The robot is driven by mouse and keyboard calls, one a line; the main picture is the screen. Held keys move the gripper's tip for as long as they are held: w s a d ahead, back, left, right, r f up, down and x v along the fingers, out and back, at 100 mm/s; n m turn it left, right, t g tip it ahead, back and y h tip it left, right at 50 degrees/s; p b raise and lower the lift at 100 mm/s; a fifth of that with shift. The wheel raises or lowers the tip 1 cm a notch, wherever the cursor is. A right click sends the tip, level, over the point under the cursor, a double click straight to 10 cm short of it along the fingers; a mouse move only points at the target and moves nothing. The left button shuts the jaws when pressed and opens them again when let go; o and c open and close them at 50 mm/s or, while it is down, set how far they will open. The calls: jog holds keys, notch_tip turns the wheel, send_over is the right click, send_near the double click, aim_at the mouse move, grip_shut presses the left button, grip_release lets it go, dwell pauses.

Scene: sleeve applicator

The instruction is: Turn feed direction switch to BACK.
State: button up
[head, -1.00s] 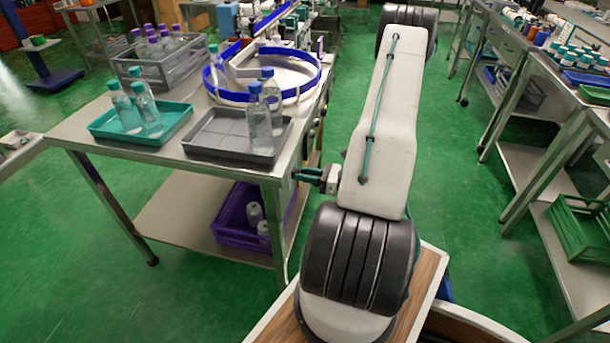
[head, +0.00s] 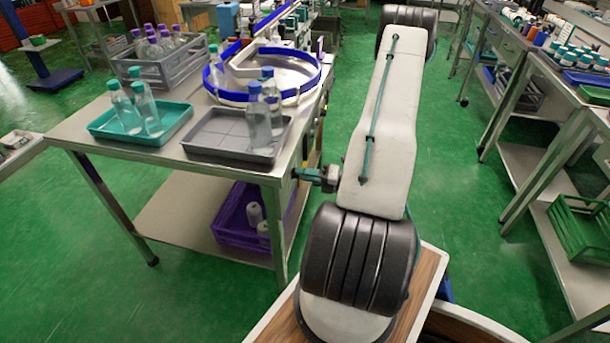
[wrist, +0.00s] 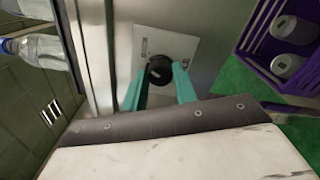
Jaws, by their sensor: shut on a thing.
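The feed direction switch (wrist: 159,68) is a round black knob on a pale square plate (wrist: 184,46) on the metal side of the machine table. The plate's lettering is too small to read, and I cannot tell which way the knob points. My gripper (wrist: 160,82) has its two teal fingers on either side of the knob, shut on it, in the wrist view. In the head view my gripper (head: 308,174) reaches the table's right side near its front corner. The switch is hidden there.
The table (head: 90,128) carries a teal tray (head: 110,133) and a grey tray (head: 200,145) with bottles, and a round blue-rimmed feeder (head: 300,92). A purple crate (head: 228,230) is on the lower shelf.

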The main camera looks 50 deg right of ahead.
jog(key=shift+m, duration=1.6)
jog(key=shift+f, duration=0.1)
jog(key=o, duration=1)
jog(key=shift+c, duration=0.2)
jog(key=shift+s, duration=0.1)
jog(key=v, duration=0.7)
jog(key=shift+s+d, duration=0.2)
jog(key=shift+s, duration=0.1)
